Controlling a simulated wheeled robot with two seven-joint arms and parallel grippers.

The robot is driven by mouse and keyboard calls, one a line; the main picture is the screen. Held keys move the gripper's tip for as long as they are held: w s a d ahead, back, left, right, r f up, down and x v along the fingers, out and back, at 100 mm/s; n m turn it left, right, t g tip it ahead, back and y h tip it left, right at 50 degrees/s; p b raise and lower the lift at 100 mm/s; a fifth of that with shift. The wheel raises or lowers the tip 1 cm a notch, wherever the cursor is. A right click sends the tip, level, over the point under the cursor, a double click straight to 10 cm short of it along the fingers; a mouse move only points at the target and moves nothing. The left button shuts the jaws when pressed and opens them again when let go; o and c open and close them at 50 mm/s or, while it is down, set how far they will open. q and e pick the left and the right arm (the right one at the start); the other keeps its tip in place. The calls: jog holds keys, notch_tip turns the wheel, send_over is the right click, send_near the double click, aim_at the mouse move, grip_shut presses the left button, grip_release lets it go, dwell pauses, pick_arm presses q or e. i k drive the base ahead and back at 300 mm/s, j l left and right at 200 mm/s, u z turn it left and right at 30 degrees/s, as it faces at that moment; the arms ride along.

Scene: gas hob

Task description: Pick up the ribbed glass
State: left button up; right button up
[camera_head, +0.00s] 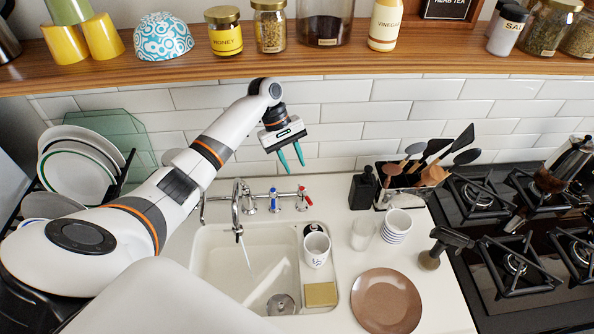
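A clear glass (362,233), which looks like the ribbed glass, stands upright on the white counter. It is right of the sink, just left of a stack of white cups with blue bands (396,226). Its ribs are too faint to make out clearly. My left gripper (295,168) is in the air in front of the tiled wall, above the taps. Its two teal fingers point down and are apart, with nothing between them. It is up and to the left of the glass, well clear of it. My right gripper is not in view.
A white mug (316,249) and a sponge (320,294) sit at the sink's (228,275) right side. A brown plate (386,301) lies in front of the glass. A utensil holder (398,189) and a dark block (362,189) stand behind. The wooden shelf (330,62) runs above.

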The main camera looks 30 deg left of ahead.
aim_at(363, 229)
jog(key=k+l, duration=1.2)
jog(key=k, duration=0.1)
